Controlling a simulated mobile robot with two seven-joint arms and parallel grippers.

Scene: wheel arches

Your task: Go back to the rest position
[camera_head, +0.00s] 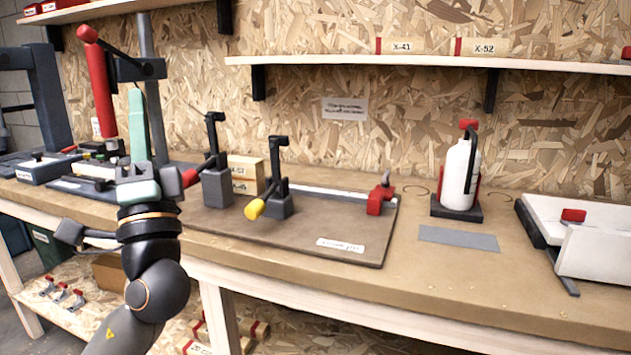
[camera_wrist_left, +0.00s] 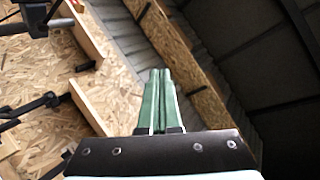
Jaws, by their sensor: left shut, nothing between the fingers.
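My left gripper (camera_head: 137,92) points straight up at the left of the head view, in front of the workbench (camera_head: 480,278). Its pale green fingers are together with nothing between them. The left wrist view also shows the closed fingers (camera_wrist_left: 160,75), pointing up toward the roof. The gripper touches nothing that I can make out. My right gripper is in neither view.
A grey fixture board (camera_head: 285,245) with upright clamps lies on the bench. A red-handled press (camera_head: 103,90) stands behind my left gripper. A white bottle (camera_head: 459,172) and a white angled part (camera_head: 595,253) stand to the right. A shelf (camera_head: 400,62) runs above.

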